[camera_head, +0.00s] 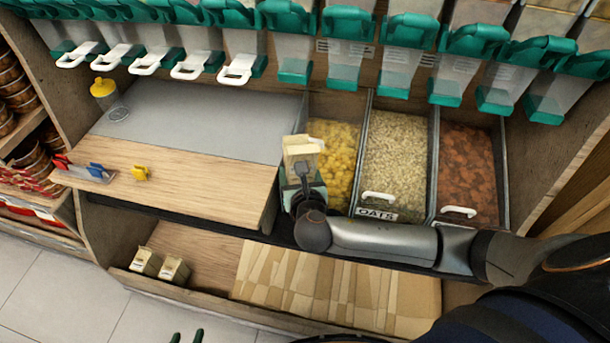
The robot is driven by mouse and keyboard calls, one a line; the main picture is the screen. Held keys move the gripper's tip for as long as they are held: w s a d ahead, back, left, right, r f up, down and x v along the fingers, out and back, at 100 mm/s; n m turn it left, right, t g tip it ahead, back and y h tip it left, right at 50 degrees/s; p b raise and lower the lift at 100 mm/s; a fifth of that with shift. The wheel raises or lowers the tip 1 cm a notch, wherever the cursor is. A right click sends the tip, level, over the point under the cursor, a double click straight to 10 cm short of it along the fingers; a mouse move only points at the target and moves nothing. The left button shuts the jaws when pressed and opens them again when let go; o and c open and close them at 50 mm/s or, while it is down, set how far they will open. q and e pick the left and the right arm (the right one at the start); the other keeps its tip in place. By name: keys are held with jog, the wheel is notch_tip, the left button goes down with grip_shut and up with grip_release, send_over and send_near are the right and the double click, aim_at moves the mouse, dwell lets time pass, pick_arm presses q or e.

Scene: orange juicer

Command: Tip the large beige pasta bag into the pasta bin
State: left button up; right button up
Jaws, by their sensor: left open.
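The pasta bin holds yellow pasta (338,143) and is the leftmost of the open bins. A beige bag (301,147) with a pale top stands upright at the bin's front left side, partly covering it. My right gripper (303,180), on the arm from the right, is shut on this bag from below; its fingertips are mostly hidden. I cannot tell whether the bag touches the bin. My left gripper (186,338) shows only its two green fingertips at the bottom edge, apart and empty.
The oats bin (398,140) and a bin of reddish-brown food (469,160) lie to the right. Teal-capped dispensers (348,45) hang above. Two small beige packs (160,265) stand on the lower shelf.

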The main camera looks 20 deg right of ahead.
jog(key=shift+a, duration=0.1)
dwell(0.3)
jog(key=shift+s+a+r+p, duration=0.1)
jog(key=shift+s+a+p, duration=0.3)
jog(key=shift+s, duration=0.1)
jog(key=s+a+p, duration=0.3)
jog(key=s+a, duration=0.1)
jog(key=s, duration=0.1)
jog(key=shift+s, duration=0.25)
